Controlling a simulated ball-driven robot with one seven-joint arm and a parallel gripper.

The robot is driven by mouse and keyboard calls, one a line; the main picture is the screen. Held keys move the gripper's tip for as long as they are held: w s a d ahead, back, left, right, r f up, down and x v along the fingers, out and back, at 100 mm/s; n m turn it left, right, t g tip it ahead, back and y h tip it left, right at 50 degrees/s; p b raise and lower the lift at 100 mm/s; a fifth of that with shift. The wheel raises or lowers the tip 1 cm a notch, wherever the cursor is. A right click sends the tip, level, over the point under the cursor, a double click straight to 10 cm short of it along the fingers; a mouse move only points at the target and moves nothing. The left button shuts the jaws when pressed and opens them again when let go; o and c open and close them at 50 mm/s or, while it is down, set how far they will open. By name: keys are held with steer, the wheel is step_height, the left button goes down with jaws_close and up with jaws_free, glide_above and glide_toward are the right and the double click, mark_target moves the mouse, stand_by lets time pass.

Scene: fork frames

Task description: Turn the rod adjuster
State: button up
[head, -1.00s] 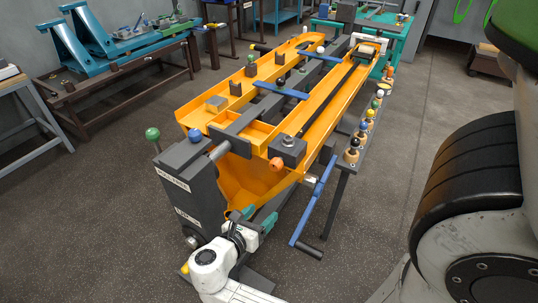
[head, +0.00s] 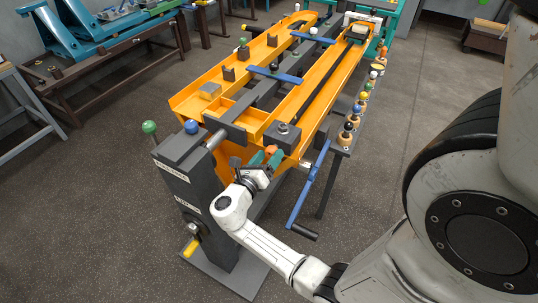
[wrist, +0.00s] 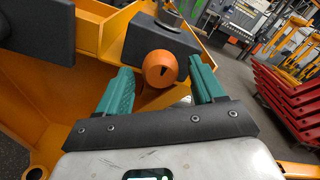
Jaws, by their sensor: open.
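A round orange knob (head: 271,150) sits at the front of a dark grey block (head: 282,135) on the orange machine. I cannot tell for certain that it is the rod adjuster. In the wrist view the orange knob (wrist: 160,68) has a dark slot and shows between and beyond the teal fingers. My gripper (head: 264,158) is at the knob, with its fingers apart, one on each side; it also shows in the wrist view (wrist: 160,82). I see a gap between the knob and each finger. Whether the fingertips reach past the knob is hard to tell.
A blue crank arm (head: 309,185) with a black handle hangs right of my gripper. A dark grey post (head: 197,190) with a yellow handle (head: 190,248) stands to the left. A side rail (head: 345,139) carries several coloured knobs.

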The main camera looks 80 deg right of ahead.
steer(key=shift+s+d, duration=0.15)
steer(key=shift+d, duration=0.3)
steer(key=c, duration=1.1)
